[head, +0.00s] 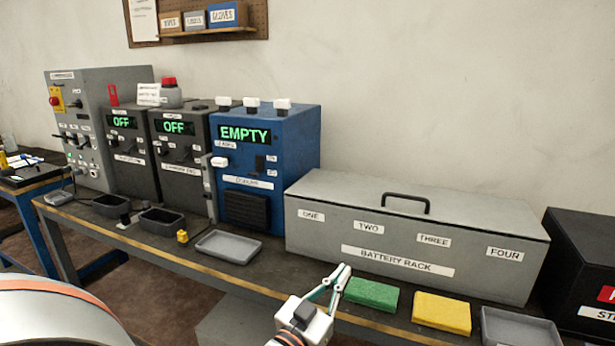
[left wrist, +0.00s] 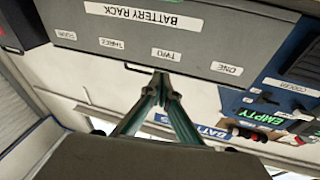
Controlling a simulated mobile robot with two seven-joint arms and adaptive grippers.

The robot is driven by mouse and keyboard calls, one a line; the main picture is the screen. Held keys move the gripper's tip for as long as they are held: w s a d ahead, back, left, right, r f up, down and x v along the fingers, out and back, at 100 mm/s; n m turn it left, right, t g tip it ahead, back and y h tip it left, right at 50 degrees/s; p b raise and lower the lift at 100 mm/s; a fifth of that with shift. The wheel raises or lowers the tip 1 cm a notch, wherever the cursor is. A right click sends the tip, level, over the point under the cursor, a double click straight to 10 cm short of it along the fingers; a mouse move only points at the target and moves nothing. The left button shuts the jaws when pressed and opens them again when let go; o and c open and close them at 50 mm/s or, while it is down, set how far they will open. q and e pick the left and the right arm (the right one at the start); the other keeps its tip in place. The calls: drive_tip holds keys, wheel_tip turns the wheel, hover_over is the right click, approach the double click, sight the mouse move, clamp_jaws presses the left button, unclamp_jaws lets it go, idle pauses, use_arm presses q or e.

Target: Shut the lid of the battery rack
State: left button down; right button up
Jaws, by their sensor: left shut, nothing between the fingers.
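The battery rack (head: 340,240) is a long grey box on the bench, labelled ONE to FOUR along its front. Its grey lid (head: 460,207) lies flat over the top and looks shut, with a thin dark line along the front edge. A black handle (head: 405,199) stands on the lid. My left gripper (head: 343,272) is shut and empty, in front of the rack's lower front face and below the lid. In the left wrist view, the rack (left wrist: 205,45) appears upside down beyond my shut fingertips (left wrist: 160,82). My right gripper is not in view.
A green sponge (head: 372,294), a yellow sponge (head: 441,313) and a grey tray (head: 520,328) lie before the rack.

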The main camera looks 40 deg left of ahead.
use_arm(q)
drive_tip(key=w+a+r+n+y+p, duration=0.35)
drive_tip(key=a+r+p, duration=0.35)
drive_tip(key=a+r, duration=0.45)
drive_tip(key=r+x, duration=0.1)
drive_tip(key=x, duration=0.8)
drive_tip(key=shift+y, duration=0.45)
drive_tip(key=shift+d+f, duration=0.2)
drive_tip(key=shift+f, duration=2.05)
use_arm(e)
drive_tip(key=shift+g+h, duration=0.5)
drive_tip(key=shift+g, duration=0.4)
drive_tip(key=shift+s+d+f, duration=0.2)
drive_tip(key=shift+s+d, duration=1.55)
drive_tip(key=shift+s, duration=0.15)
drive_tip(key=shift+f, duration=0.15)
